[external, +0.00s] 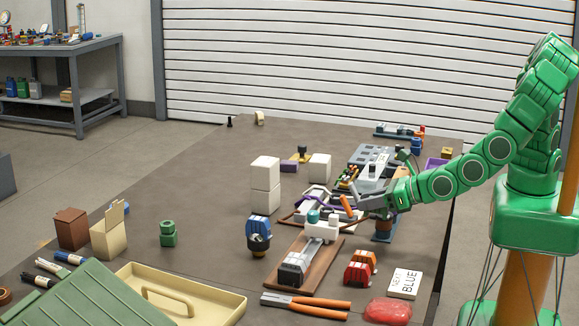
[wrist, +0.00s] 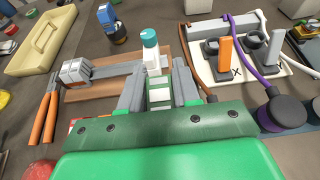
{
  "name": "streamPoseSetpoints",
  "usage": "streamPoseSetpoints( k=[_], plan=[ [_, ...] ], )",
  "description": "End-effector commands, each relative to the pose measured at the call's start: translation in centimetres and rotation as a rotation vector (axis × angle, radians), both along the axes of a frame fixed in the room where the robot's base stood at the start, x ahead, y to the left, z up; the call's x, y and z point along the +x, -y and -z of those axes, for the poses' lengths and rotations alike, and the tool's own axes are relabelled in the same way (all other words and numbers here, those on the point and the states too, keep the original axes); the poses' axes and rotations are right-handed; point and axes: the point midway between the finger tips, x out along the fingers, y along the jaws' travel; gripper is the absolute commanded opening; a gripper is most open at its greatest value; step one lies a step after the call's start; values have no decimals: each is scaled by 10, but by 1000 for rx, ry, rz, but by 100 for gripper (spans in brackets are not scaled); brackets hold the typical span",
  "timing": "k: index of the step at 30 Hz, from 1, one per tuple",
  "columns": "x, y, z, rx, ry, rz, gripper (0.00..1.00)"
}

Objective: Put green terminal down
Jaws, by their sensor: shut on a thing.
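My gripper (external: 368,202) reaches in from the right, low over the middle of the table. In the wrist view my gripper (wrist: 158,88) is shut on a small green and white piece, the green terminal (wrist: 160,96), between its two grey fingers. In the external view the terminal cannot be made out at the fingers. Just beyond the fingers is a white block with a teal knob (wrist: 150,47), at the end of a brown board with a grey rail (external: 312,262). I cannot tell whether the terminal touches anything below.
Orange-handled pliers (external: 308,305), red and orange terminals (external: 360,268), a card reading BLUE (external: 404,283) and a red pouch (external: 388,311) lie nearby. A tray with an orange upright and purple cable (wrist: 235,58) is close by. Green pieces (external: 168,233) stand left; bare tabletop surrounds them.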

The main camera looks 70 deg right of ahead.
Motion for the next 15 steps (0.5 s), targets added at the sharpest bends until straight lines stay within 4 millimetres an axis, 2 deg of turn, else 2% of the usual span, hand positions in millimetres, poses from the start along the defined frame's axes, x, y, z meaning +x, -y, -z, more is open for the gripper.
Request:
streamPoseSetpoints(
  k=[4,7,15],
  plan=[
    [-1,-4,-8,2,5,-1,1],
    [-6,-16,-14,4,16,-3,1],
    [-39,-69,-34,13,38,-1,1]
  ],
)
